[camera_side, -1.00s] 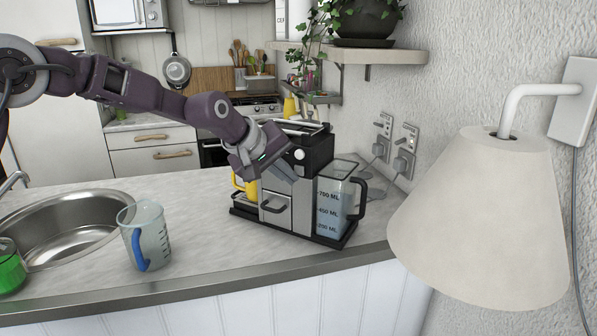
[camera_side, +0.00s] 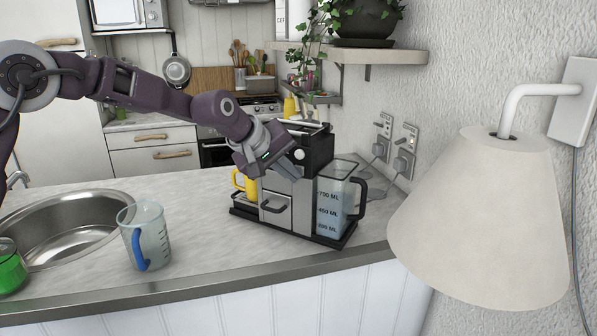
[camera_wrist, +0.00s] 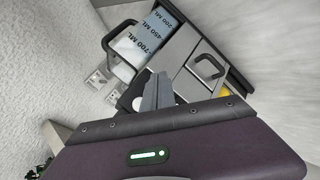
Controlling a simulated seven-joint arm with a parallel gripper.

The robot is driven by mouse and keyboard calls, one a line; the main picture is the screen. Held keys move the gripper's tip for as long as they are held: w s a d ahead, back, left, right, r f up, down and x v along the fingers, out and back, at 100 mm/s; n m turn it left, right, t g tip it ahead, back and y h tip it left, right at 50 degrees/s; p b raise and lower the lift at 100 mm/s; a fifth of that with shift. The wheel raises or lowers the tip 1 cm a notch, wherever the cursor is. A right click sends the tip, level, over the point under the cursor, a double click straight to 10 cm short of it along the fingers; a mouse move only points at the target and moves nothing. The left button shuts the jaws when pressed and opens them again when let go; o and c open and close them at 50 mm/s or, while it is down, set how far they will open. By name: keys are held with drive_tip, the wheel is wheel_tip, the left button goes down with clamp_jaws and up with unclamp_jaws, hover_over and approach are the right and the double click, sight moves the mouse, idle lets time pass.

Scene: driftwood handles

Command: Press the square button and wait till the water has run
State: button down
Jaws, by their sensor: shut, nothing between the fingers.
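The coffee machine (camera_side: 300,205), black and silver, stands on the counter; it also shows in the wrist view (camera_wrist: 185,48). A clear tank (camera_side: 332,200) with ML marks and bluish water forms its right side, and appears in the wrist view (camera_wrist: 148,35). A white round knob (camera_side: 299,154) is on its upper front. My gripper (camera_side: 290,172) is shut and empty at the machine's upper front, left of the knob. In the wrist view the closed fingers (camera_wrist: 158,84) overlap the machine. Contact cannot be told. I cannot make out the square button. A yellow cup (camera_side: 246,186) is at the machine's left, partly hidden.
A measuring jug (camera_side: 146,236) with a blue handle stands left on the counter, beside the sink (camera_side: 62,232). A green-filled glass (camera_side: 10,268) is at the left edge. Wall sockets (camera_side: 404,150) are behind the machine; a large lamp (camera_side: 490,220) hangs at right.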

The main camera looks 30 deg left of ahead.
drive_tip(key=shift+w, duration=0.2)
idle(0.5)
drive_tip(key=shift+s, duration=0.8)
drive_tip(key=shift+s, duration=2.5)
